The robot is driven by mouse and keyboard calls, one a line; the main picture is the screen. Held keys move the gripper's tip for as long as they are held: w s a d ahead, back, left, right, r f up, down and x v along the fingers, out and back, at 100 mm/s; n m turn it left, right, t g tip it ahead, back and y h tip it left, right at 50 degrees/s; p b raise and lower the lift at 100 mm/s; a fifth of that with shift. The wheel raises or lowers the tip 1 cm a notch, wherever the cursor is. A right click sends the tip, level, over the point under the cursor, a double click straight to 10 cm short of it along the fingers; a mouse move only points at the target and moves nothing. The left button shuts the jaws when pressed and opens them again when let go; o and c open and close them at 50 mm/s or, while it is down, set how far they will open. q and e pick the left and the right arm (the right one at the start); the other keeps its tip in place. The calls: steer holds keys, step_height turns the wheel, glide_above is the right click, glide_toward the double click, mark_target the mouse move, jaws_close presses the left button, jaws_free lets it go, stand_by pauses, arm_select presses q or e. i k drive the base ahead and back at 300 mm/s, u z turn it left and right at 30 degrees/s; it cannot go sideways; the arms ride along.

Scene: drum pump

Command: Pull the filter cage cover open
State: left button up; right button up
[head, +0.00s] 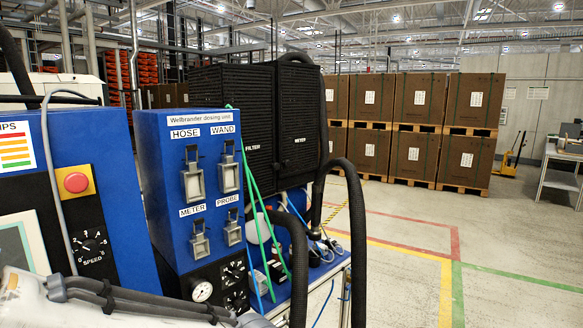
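The filter cage cover (240,112) is a black ribbed panel with the white label FILTER. It stands behind and to the right of the blue dosing unit and looks shut. A matching black panel labelled METER (300,105) adjoins it on the right. No handle on the filter cover can be made out; its lower left part is hidden by the blue unit and green cords. Neither gripper is in view. A pale arm link with black hoses, apparently mine, crosses the bottom left corner.
A blue dosing unit (160,195) carries latches labelled HOSE, WAND, METER and PROBE. A blue panel with a red button (76,183) is at left. A thick black hose (358,240) loops in front of the cart's right side. Stacked brown boxes (418,100) stand behind. Floor at right is clear.

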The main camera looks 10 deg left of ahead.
mark_target(250, 89)
steer(key=z, duration=0.25)
steer(key=i, duration=1.15)
steer(key=u, duration=0.25)
